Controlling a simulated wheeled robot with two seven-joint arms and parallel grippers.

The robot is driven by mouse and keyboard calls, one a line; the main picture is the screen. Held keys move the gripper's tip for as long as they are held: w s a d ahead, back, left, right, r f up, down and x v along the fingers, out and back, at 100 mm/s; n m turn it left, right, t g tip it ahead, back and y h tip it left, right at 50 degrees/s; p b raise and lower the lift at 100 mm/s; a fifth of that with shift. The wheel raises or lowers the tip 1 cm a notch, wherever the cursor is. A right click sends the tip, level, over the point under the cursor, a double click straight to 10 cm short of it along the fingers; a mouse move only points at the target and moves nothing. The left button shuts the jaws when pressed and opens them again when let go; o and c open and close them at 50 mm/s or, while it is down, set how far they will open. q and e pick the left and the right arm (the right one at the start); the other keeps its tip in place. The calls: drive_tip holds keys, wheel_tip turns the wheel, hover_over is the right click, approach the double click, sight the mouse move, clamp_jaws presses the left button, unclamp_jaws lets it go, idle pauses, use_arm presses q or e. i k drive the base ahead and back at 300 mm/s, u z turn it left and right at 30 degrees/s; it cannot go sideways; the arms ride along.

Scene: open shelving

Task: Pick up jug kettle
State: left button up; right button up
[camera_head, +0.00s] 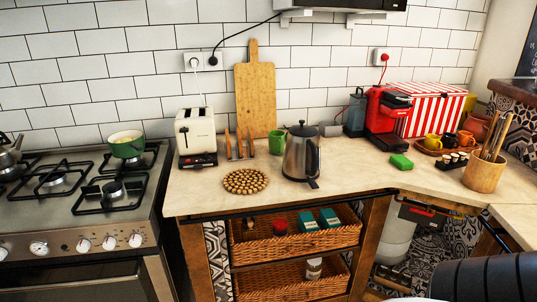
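Neither of my grippers shows in the head view, and nothing is touching the kettle.
A round wooden trivet (245,181), toaster (196,136), toast rack (240,146) and cutting board (256,92) are left of the kettle. A red coffee machine (385,112) and green sponge (401,162) are to its right. The counter front before the kettle is clear.

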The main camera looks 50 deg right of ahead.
sight(301, 159)
drive_tip(key=z, duration=0.45)
drive_tip(key=i, duration=0.95)
drive_tip(key=z, duration=0.8)
